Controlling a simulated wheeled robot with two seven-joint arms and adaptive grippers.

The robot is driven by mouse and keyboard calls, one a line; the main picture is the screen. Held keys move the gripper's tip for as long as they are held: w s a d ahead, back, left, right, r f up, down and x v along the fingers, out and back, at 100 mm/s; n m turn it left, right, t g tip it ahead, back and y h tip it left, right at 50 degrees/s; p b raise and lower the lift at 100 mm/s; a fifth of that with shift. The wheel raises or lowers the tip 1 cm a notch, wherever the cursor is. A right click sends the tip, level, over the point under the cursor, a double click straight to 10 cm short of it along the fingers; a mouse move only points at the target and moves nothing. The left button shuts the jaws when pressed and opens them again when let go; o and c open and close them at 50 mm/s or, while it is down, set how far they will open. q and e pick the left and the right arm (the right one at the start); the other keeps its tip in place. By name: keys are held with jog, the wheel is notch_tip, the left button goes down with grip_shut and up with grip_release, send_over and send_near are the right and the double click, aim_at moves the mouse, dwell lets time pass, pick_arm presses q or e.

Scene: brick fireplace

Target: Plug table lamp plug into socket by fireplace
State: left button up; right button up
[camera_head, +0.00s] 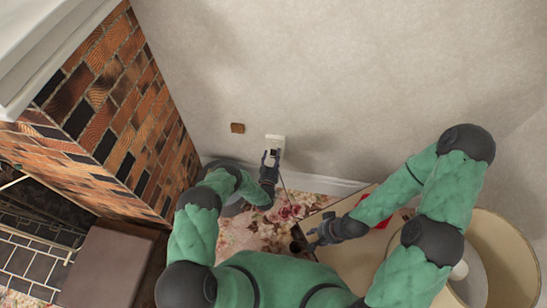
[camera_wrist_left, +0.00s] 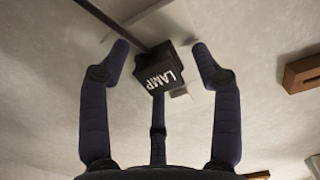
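The plug (camera_wrist_left: 160,72) is a dark block with a white LAMP label, seen in the left wrist view with a dark cord at its upper left. It is at the pale socket on the wall; how far in it sits I cannot tell. The white socket (camera_head: 275,142) shows low on the wall in the head view. My left gripper (camera_head: 270,160) is just below the socket. Its fingers (camera_wrist_left: 160,50) are spread on both sides of the plug, with gaps visible. My right gripper (camera_head: 308,238) is over the table's left edge, its fingers too small to read. The lamp (camera_head: 505,255) has a round cream shade at lower right.
A brown block (camera_head: 237,128) is on the wall left of the socket; a brown block (camera_wrist_left: 303,72) also shows in the left wrist view. The brick fireplace (camera_head: 115,115) stands at left. A table (camera_head: 360,255) with a red item (camera_head: 400,217) is at right, partly behind my right arm.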

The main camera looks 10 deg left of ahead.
pick_arm(q)
jog(key=shift+s, duration=0.15)
jog(key=s, duration=1.1)
jog(key=shift+s, duration=0.4)
pick_arm(e)
jog(key=shift+r+p, duration=0.9)
pick_arm(q)
jog(key=s+d+r+n+g+h+p, duration=0.1)
jog(key=s+r+g+h+p, duration=0.1)
jog(key=s+r+g, duration=0.6)
jog(key=s+d+r+n+g+h+p, duration=0.1)
jog(key=s+r+g+h+p, duration=0.1)
jog(key=s+r+g, duration=0.7)
jog(key=s+r+p, duration=0.1)
jog(key=s, duration=0.6)
jog(key=shift+d+r+g+p, duration=0.3)
jog(key=shift+r, duration=0.1)
pick_arm(e)
notch_tip(320, 180, up, 6)
jog(key=shift+f, duration=0.2)
